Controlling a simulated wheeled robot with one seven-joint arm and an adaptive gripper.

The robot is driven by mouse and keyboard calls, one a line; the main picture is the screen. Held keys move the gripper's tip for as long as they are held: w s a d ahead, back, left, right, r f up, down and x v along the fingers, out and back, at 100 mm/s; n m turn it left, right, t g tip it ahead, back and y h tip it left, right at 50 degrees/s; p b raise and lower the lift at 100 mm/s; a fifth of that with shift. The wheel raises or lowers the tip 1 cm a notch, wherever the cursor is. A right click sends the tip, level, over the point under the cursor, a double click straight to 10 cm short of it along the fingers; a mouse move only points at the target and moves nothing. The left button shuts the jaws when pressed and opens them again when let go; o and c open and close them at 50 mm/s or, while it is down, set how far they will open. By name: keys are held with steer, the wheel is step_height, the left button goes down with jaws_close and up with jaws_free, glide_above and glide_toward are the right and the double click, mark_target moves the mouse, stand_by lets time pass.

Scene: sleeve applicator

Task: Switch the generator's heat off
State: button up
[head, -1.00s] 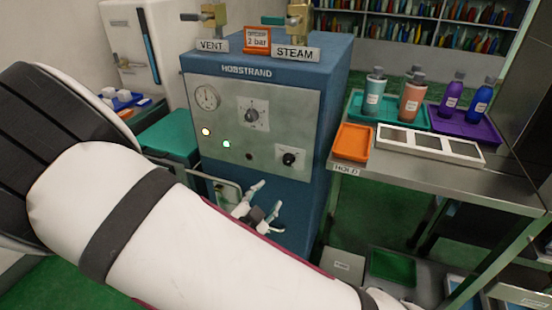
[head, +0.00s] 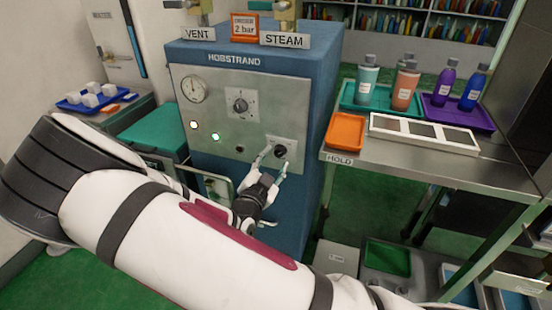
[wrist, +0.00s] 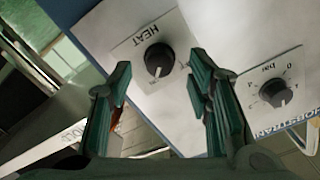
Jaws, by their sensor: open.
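The generator (head: 315,95) is a blue cabinet with a grey front panel marked HOBSTRAND. Its heat knob (head: 280,150) is a small black knob on a white plate at the panel's lower right. In the wrist view the heat knob (wrist: 159,60) sits under the word HEAT, ahead of the fingers and between them. My gripper (head: 271,158) is open, with its fingertips close to the knob; I cannot tell whether they touch it. The gripper also shows in the wrist view (wrist: 158,85), with nothing between its fingers.
A second knob (head: 240,105) with a bar scale is higher on the panel, left of the heat knob. Two lamps glow, one whitish (head: 194,125) and one green (head: 215,136). A steel table (head: 440,170) with trays and bottles stands right. Vent and steam valves are on top.

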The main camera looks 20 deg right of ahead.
mark_target(280, 152)
steer(key=shift+x, duration=1.3)
steer(key=shift+c, duration=0.6)
jaws_close()
